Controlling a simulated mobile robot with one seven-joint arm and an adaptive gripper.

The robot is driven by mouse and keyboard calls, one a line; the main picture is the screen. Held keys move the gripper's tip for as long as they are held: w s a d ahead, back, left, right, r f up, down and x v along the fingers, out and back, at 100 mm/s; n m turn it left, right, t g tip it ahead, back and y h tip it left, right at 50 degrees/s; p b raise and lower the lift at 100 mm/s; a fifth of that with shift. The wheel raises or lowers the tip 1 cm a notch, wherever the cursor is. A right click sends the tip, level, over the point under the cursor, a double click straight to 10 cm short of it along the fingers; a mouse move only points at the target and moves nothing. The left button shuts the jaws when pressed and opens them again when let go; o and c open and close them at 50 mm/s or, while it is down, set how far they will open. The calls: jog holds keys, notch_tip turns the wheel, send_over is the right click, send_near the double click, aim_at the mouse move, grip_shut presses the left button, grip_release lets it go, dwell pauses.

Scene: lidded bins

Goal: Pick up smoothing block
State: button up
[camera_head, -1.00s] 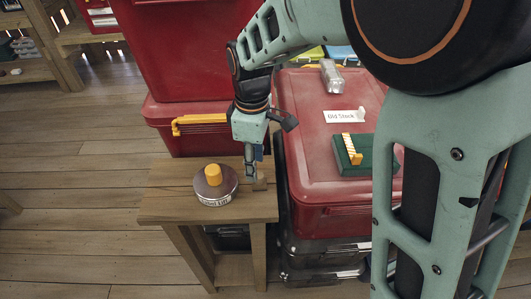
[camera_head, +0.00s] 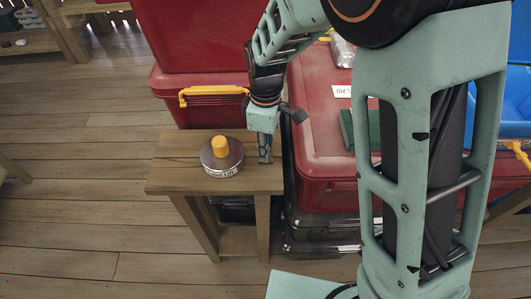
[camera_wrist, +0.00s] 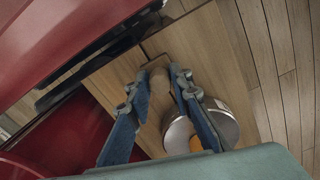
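The smoothing block appears to be a small tan block (camera_wrist: 159,78) lying on the small wooden table (camera_head: 180,175). In the wrist view it shows between my two blue fingertips. In the head view my gripper (camera_head: 265,158) points down at the table's right end and hides the block. It also shows in the wrist view (camera_wrist: 160,72), with its fingers apart on either side of the block. I cannot tell whether either finger touches it.
A round tin with a yellow knob (camera_head: 221,155) stands on the table, left of my gripper. Red lidded bins (camera_head: 318,125) stand close on the right and behind (camera_head: 205,115). A green block (camera_head: 347,128) sits on the right bin's lid. Open floor lies left.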

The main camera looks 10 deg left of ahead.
grip_shut()
jog(key=shift+r, duration=0.15)
jog(key=shift+r+p, duration=0.45)
notch_tip(320, 180, up, 2)
jog(key=shift+r+p, duration=0.1)
jog(key=shift+p, duration=0.7)
jog(key=s+d+r+p, duration=0.6)
jog(key=s+r, duration=0.3)
jog(key=s, duration=0.3)
jog(key=shift+d+r, duration=0.4)
jog(key=shift+d, duration=0.2)
